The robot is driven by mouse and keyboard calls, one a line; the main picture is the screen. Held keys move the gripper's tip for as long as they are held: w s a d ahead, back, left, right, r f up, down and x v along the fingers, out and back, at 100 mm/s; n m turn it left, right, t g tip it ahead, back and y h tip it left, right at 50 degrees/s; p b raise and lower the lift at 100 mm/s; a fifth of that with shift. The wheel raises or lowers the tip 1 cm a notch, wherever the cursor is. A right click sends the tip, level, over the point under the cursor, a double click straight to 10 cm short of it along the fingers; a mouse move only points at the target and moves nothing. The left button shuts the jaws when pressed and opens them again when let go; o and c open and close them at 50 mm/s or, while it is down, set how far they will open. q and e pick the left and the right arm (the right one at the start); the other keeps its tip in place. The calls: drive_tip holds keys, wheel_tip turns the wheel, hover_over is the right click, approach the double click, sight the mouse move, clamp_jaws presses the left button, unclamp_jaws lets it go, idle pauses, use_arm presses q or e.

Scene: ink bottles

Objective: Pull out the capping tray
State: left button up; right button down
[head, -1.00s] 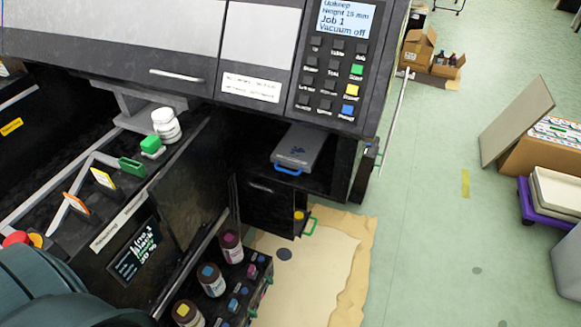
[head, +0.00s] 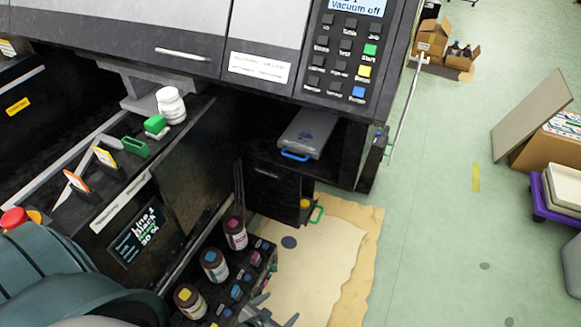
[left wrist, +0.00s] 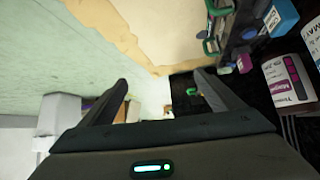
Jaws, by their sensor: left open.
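A grey tray (head: 312,130) with a blue handle (head: 294,155) sits in the dark bay under the printer's control panel. Its label is too small to read. Below it, a green handle (head: 317,215) sticks out from a low dark cabinet (head: 275,190). My left gripper (head: 277,311) is at the bottom edge of the head view, near the ink bottles and well apart from both handles. In the left wrist view the left gripper (left wrist: 163,82) has its two fingers spread with nothing between them. My right gripper is not in view.
Ink bottles (head: 214,265) and small cartridges stand on a dark rack at the bottom; a magenta-labelled bottle (left wrist: 286,78) is close to my gripper in the wrist view. A cardboard sheet (head: 345,240) lies on the floor.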

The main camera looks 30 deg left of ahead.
sight(293, 158)
use_arm(q)
drive_tip(key=w+a+r+n+t+y+b, duration=0.1)
drive_tip(key=w+a+r+t+b, duration=0.1)
drive_tip(key=w+a+r, duration=0.3)
drive_tip(key=w+a+r+t+b, duration=0.2)
drive_tip(key=w+r, duration=0.4)
drive_tip(key=w, duration=0.2)
drive_tip(key=w+a+r+t+b, duration=0.2)
drive_tip(key=a+r, duration=0.1)
drive_tip(key=r, duration=0.6)
drive_tip(key=w+a+r+n+t+y+b, duration=0.1)
drive_tip(key=w+a+r+t+b, duration=0.1)
drive_tip(key=r, duration=0.7)
drive_tip(key=shift+w+a+r+t, duration=0.2)
drive_tip(key=shift+w+a+t, duration=0.1)
drive_tip(key=shift+w+a, duration=0.55)
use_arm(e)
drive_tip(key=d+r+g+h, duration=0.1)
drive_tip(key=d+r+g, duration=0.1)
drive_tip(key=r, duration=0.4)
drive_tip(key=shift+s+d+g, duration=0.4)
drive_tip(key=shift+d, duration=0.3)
use_arm(q)
drive_tip(key=w, duration=1.5)
drive_tip(key=shift+w+a, duration=0.4)
drive_tip(key=shift+w, duration=0.8)
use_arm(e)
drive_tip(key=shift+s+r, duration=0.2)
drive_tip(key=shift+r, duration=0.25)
